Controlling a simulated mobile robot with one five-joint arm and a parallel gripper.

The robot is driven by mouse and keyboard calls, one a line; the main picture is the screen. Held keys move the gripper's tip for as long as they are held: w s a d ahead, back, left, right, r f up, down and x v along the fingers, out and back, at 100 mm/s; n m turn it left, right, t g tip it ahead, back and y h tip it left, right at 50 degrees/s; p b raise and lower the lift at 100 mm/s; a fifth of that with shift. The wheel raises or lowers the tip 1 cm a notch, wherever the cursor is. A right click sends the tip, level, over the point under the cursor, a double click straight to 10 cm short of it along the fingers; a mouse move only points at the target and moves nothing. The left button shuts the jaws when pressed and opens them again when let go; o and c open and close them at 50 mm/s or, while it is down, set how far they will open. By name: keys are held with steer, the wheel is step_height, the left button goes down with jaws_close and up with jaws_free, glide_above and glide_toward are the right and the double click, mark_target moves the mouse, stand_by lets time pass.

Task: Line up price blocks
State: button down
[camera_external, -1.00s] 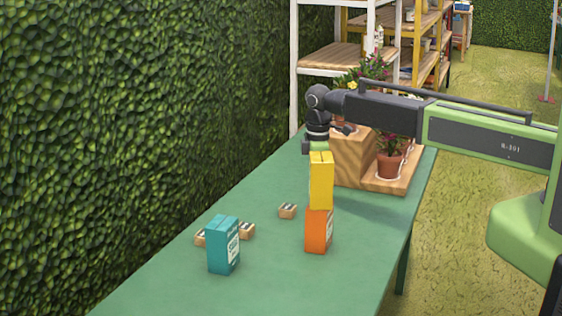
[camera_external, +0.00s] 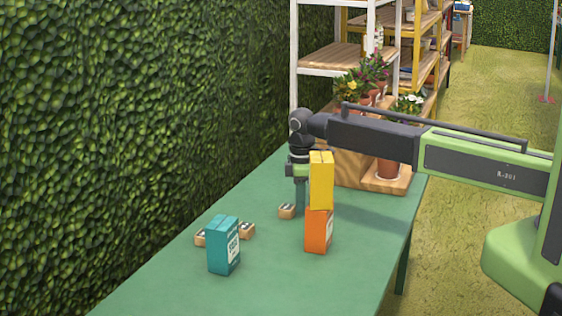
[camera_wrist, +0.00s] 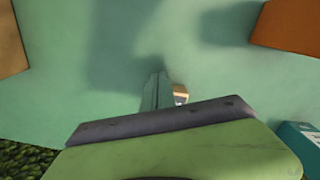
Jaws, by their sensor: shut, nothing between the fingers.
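Three small wooden price blocks with dark tops lie on the green table. One price block (camera_external: 287,211) is apart, near the orange box; the second (camera_external: 247,230) and third (camera_external: 200,238) are beside and behind the teal box. My gripper (camera_external: 301,208) points down, shut and empty, just right of the nearest block and low over the table. The yellow box partly hides it. In the wrist view my shut fingers (camera_wrist: 155,92) show beside a price block (camera_wrist: 181,93); whether they touch it I cannot tell.
A teal box (camera_external: 223,246) stands at the front left. A wooden stepped stand (camera_external: 352,167) with potted flowers is behind. A hedge borders the table (camera_external: 300,290), whose front is clear.

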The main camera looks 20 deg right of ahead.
mark_target(290, 205)
steer(key=a, duration=0.2)
steer(key=w+a, duration=0.1)
steer(key=a, duration=0.1)
steer(key=w+a, duration=0.1)
steer(key=a, duration=0.1)
steer(key=shift+w+a, duration=0.2)
steer(key=shift+a, duration=0.1)
steer(key=shift+d, duration=0.15)
steer(key=d, duration=0.1)
steer(key=s+d, duration=0.1)
steer(key=d+r+p, duration=0.1)
steer(key=d, duration=0.1)
steer(key=shift+s, duration=0.35)
step_height(290, 205, up, 9)
steer(key=p, duration=0.9)
steer(key=shift+a, duration=0.2)
steer(key=shift+w, duration=0.1)
